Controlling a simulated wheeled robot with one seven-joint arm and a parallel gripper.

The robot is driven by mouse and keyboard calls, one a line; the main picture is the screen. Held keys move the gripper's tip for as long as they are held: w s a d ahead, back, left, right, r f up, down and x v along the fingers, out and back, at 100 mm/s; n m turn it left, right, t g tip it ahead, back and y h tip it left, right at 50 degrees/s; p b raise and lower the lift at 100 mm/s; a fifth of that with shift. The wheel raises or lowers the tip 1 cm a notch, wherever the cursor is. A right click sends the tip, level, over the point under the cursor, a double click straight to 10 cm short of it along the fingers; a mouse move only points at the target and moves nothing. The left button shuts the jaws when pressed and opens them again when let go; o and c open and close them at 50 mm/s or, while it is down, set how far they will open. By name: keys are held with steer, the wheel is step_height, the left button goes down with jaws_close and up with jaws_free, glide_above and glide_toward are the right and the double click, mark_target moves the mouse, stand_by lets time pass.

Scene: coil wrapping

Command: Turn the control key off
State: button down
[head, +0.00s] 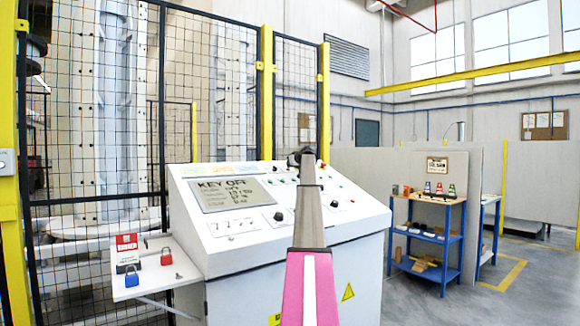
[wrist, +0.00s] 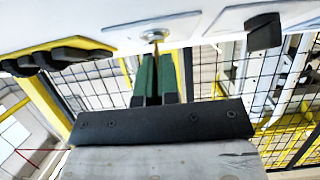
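The white control console (head: 345,226) stands ahead of me in the head view. Its screen (head: 232,194) reads "KEY OFF" above smaller lines that I cannot read surely. My gripper (head: 308,156) is at the top of the console panel, where my own arm hides the key. In the wrist view the brass control key (wrist: 156,46) stands in a round lock plate (wrist: 138,34). The two green fingers of my gripper (wrist: 157,68) are close together, one on each side of the key, and look shut on it. The key's exact angle is hard to tell.
Several knobs and buttons surround the lock, including a black knob (wrist: 264,32). A side shelf holds a red padlock (head: 166,257) and a blue padlock (head: 131,276). A mesh fence (head: 222,90) stands behind. A blue shelf unit (head: 440,240) is at right, with open floor near it.

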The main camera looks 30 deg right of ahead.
steer(key=c, duration=1.3)
jaws_free()
steer(key=shift+f, duration=0.1)
steer(key=shift+c, duration=0.2)
steer(key=shift+s, duration=0.15)
steer(key=a+v, duration=0.1)
steer(key=v, duration=0.9)
steer(key=shift+s+d, duration=0.25)
steer(key=shift+d, duration=0.3)
